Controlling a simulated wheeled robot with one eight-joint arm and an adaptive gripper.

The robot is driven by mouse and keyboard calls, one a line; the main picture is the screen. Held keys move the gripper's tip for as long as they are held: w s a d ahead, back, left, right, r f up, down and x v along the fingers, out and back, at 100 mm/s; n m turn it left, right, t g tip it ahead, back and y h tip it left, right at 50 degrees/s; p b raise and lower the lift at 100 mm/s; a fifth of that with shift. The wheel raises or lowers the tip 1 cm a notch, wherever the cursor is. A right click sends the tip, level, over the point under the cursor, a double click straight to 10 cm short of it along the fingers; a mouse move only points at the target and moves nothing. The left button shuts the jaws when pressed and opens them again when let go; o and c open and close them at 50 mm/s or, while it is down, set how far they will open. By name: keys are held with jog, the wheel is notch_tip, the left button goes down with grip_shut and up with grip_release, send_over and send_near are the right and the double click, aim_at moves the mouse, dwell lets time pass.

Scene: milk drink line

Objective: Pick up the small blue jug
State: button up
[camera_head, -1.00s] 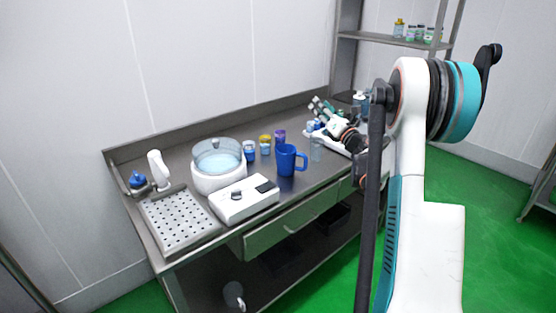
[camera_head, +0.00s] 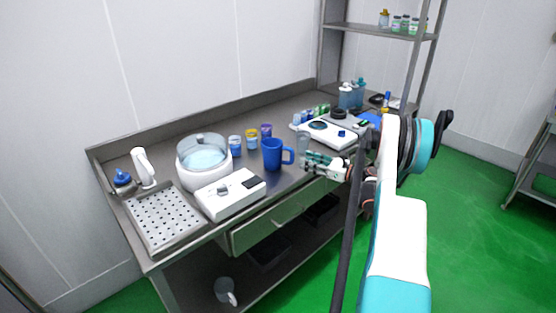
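The small blue jug (camera_head: 272,155) stands upright on the steel counter, its handle on the right side. My gripper (camera_head: 308,163) is to the right of the jug, low over the front part of the counter, with its fingers pointing left towards the handle. A gap shows between the jug and the fingers. The fingers look spread apart and empty, though they are small in this view.
A white round tub with a clear lid (camera_head: 203,160) and a white device (camera_head: 231,194) stand left of the jug. Small coloured jars (camera_head: 251,138) stand behind it. A clear cup (camera_head: 303,142) is close behind my gripper. A perforated tray (camera_head: 165,219) lies at far left.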

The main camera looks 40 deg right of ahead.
aim_at(293, 160)
jog(key=x, duration=0.2)
jog(key=shift+w+a, duration=0.1)
jog(key=shift+w, duration=0.2)
jog(key=x, duration=0.1)
jog(key=b+x, duration=0.1)
jog(key=x, duration=0.1)
jog(key=b+x, duration=0.1)
jog(key=shift+w+a+f, duration=0.15)
jog(key=shift+a+f, duration=0.1)
jog(key=shift+a, duration=0.05)
jog(key=shift+w+a+r+b, duration=0.15)
jog(key=shift+w+b, duration=0.15)
jog(key=shift+w, duration=0.05)
grip_shut()
